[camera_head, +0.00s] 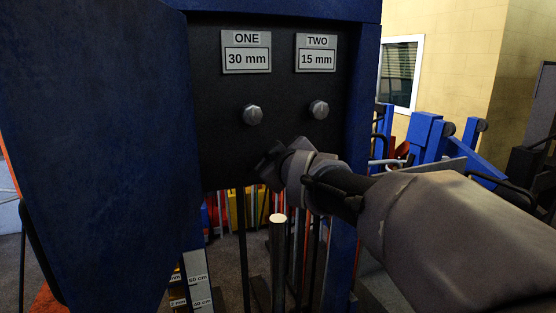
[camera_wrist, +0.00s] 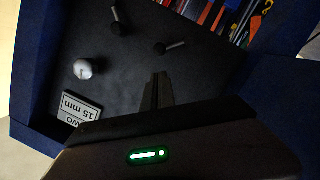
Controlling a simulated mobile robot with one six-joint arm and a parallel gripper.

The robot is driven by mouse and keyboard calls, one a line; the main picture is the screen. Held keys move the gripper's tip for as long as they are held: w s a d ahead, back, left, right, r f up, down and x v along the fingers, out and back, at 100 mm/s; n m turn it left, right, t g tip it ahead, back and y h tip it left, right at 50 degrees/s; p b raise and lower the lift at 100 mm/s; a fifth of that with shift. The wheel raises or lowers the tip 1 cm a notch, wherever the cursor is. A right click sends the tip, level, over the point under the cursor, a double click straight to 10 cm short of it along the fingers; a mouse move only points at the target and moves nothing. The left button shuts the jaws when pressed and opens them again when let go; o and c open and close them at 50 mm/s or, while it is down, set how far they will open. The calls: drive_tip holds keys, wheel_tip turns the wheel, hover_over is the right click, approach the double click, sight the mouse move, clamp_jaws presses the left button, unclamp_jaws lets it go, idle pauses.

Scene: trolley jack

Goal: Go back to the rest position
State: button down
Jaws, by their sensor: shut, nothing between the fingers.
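My gripper (camera_head: 268,166) is in front of the lower part of a black panel (camera_head: 222,130), below the two bolt heads and apart from them in the picture. In the wrist view its fingers (camera_wrist: 158,88) are together and empty. The left bolt head (camera_head: 252,115) sits under a plate reading ONE, 30 mm (camera_head: 246,52). The right bolt head (camera_head: 319,109) sits under a plate reading TWO, 15 mm (camera_head: 317,53). The wrist view shows a bolt head (camera_wrist: 83,69) beside the upside-down TWO plate (camera_wrist: 80,110), and two thin pegs (camera_wrist: 117,22) on the panel.
A blue frame (camera_head: 355,90) surrounds the panel, with a large blue plate (camera_head: 95,140) at left. Below stand an upright metal rod (camera_head: 278,255) and a scale (camera_head: 197,280) marked in cm. Blue machinery (camera_head: 430,140) and a window (camera_head: 400,72) are behind at right.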

drive_tip(key=s+d+f+m+g+b, duration=0.3)
drive_tip(key=s+d+f+m+b, duration=0.1)
drive_tip(key=s+f, duration=0.8)
drive_tip(key=s+d+f+m+g+h+b, duration=0.1)
drive_tip(key=s+d+f+m+g+b, duration=0.2)
drive_tip(key=s+f+m+b, duration=0.3)
drive_tip(key=s+d+f+m+g+b, duration=0.3)
drive_tip(key=s+f+b, duration=0.7)
drive_tip(key=s+f, duration=1)
wheel_tip(320, 180, down, 4)
drive_tip(key=shift+s+d+r+m+g+h, duration=0.2)
drive_tip(key=shift+d+m+g+h, duration=0.15)
drive_tip(key=shift+d+m, duration=0.6)
